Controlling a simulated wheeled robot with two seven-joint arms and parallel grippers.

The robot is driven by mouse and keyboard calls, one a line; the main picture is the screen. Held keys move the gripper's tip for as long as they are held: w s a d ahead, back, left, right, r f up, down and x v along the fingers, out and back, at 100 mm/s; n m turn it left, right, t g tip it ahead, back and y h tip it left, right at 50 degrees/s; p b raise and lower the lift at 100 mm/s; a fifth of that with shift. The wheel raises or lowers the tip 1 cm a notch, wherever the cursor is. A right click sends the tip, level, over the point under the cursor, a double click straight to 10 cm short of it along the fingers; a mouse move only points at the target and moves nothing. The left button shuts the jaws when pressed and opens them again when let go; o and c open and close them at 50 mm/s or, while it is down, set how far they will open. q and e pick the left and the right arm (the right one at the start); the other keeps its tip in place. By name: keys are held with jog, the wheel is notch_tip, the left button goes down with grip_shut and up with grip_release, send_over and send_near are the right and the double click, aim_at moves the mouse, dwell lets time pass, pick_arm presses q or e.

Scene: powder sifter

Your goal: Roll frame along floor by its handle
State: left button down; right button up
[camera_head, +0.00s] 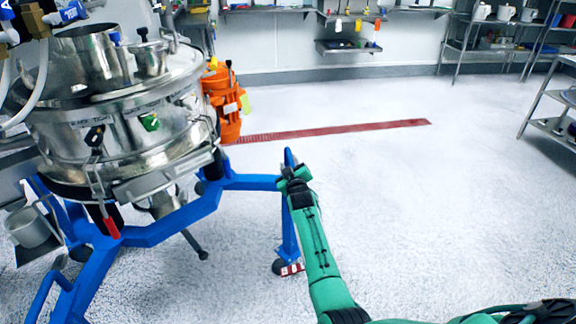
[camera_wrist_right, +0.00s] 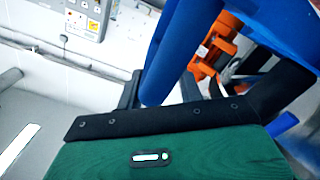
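The blue wheeled frame (camera_head: 160,231) carries the steel sifter (camera_head: 120,115) on the left of the head view. An upright blue handle (camera_head: 289,157) rises at the frame's right corner. My right gripper (camera_head: 293,175) is at this handle. In the right wrist view, a blue tube (camera_wrist_right: 183,45) runs down between the dark fingers of my right gripper (camera_wrist_right: 160,92). I cannot tell whether both fingers press on it. The hand partly hides the lower handle in the head view. My left gripper is not in view.
An orange motor (camera_head: 224,100) hangs at the sifter's right side. A caster (camera_head: 281,267) stands on the floor below the corner. The white floor (camera_head: 420,200) is clear to the right, with a flat red drain strip (camera_head: 340,130) behind. Metal shelves (camera_head: 555,125) stand at the right.

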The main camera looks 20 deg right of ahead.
jog(key=shift+a, duration=0.35)
jog(key=shift+s+a+f, duration=0.1)
jog(key=shift+s+a, duration=0.2)
jog(key=shift+s, duration=0.25)
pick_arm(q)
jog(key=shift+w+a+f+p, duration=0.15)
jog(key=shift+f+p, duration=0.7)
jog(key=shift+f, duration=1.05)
pick_arm(e)
jog(key=v, duration=1.2)
jog(key=shift+s+d, duration=0.2)
jog(key=shift+s, duration=0.15)
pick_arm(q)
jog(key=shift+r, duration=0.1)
